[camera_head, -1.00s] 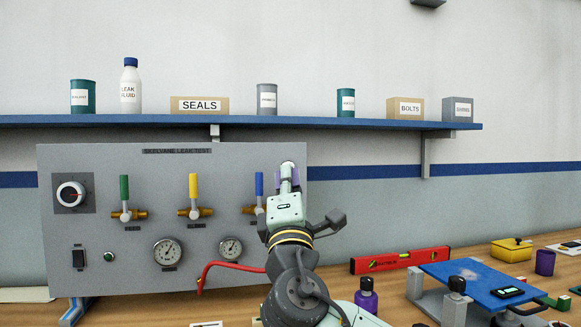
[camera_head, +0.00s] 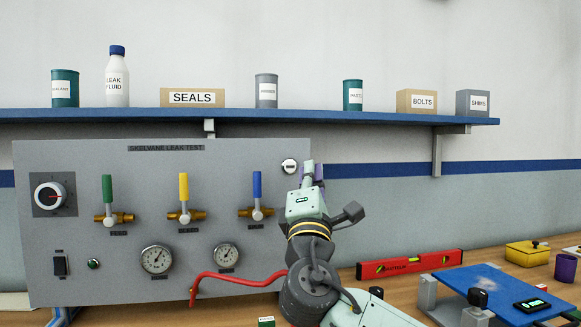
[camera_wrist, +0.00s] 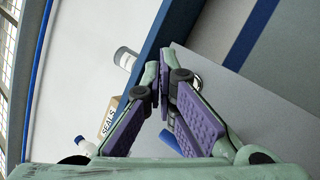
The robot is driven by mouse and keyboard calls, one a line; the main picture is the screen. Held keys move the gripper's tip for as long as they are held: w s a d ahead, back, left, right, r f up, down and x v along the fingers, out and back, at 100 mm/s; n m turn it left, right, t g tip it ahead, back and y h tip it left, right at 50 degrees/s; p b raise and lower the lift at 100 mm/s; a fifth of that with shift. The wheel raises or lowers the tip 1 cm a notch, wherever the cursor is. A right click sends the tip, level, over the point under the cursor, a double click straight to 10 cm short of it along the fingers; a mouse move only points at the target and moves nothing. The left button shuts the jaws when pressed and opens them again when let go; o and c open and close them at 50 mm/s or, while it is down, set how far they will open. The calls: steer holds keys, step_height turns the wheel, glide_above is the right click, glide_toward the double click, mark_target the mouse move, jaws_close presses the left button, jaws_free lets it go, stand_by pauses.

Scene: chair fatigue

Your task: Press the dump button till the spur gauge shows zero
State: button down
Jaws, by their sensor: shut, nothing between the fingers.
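The grey leak test panel (camera_head: 230,290) stands at the left in the head view. The round white-faced part (camera_head: 289,166) at its top right corner looks like a push button; its label is not readable. A larger gauge (camera_head: 156,260) and a smaller gauge (camera_head: 226,256) sit low on the panel; their names and exact readings are too small to tell. My gripper (camera_head: 311,172) is shut and empty, just right of the round part in the picture. In the wrist view, my fingertips (camera_wrist: 163,80) partly hide a round metallic rim (camera_wrist: 197,82). Contact cannot be told.
Green (camera_head: 107,190), yellow (camera_head: 184,187) and blue (camera_head: 257,185) valve levers stand upright on the panel. A red hose (camera_head: 240,281) curves below the gauges. A blue shelf (camera_head: 350,117) with containers runs above. A red level (camera_head: 410,264) lies on the bench.

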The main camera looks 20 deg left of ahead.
steer(key=w+a+p, duration=0.1)
steer(key=w+a, duration=0.3)
steer(key=w, duration=0.2)
steer(key=shift+w+a, duration=0.15)
steer(key=shift+a, duration=0.05)
stand_by(1.4)
steer(key=shift+w+a, duration=0.25)
steer(key=shift+w, duration=0.1)
steer(key=shift+w+a, duration=0.2)
steer(key=shift+w, duration=0.1)
stand_by(0.6)
steer(key=shift+s+d+b, duration=0.45)
steer(key=shift+s, duration=0.2)
steer(key=shift+s, duration=0.1)
steer(key=s+d, duration=0.1)
steer(key=s, duration=0.1)
steer(key=s+d+b, duration=0.1)
steer(key=s, duration=0.1)
steer(key=shift+d, duration=0.4)
